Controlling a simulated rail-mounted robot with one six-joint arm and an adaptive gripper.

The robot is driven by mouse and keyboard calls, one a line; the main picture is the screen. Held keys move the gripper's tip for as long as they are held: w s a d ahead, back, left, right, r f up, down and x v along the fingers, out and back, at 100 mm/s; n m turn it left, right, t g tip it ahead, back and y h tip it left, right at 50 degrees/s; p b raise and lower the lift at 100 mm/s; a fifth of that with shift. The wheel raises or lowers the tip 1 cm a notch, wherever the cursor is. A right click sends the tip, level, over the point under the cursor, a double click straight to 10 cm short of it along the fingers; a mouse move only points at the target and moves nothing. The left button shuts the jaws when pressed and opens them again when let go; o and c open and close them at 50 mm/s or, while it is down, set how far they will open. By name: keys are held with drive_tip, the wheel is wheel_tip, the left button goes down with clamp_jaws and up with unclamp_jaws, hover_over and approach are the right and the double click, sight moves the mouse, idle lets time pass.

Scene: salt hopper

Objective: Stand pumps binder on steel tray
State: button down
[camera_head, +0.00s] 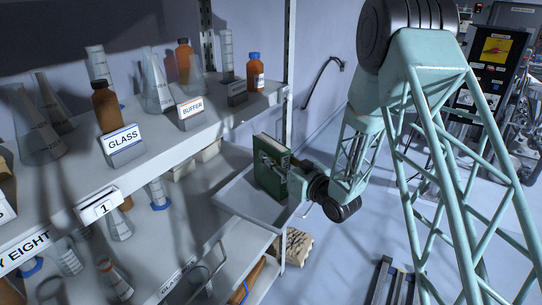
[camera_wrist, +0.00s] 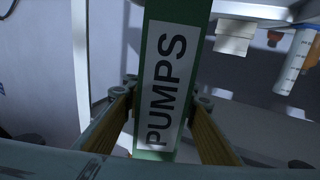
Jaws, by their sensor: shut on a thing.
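The pumps binder is green with a white spine label reading PUMPS, plain in the wrist view (camera_wrist: 178,60). In the head view the binder (camera_head: 270,168) stands roughly upright at the right part of the steel tray (camera_head: 238,192). My gripper (camera_head: 293,178) reaches it from the right. In the wrist view my gripper (camera_wrist: 172,125) has a finger on each side of the spine and is shut on it. The binder's bottom edge is hidden by the tray and gripper, so I cannot tell whether it touches the tray floor.
A shelf post (camera_head: 289,70) rises just behind the binder. Open floor is at right.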

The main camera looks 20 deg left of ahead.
sight(286, 164)
drive_tip(key=shift+f, duration=0.1)
drive_tip(key=c, duration=2.1)
unclamp_jaws()
drive_tip(key=shift+c, duration=0.2)
drive_tip(key=v, duration=1.2)
drive_tip(key=shift+w+d+r, duration=0.1)
drive_tip(key=shift+r, duration=0.2)
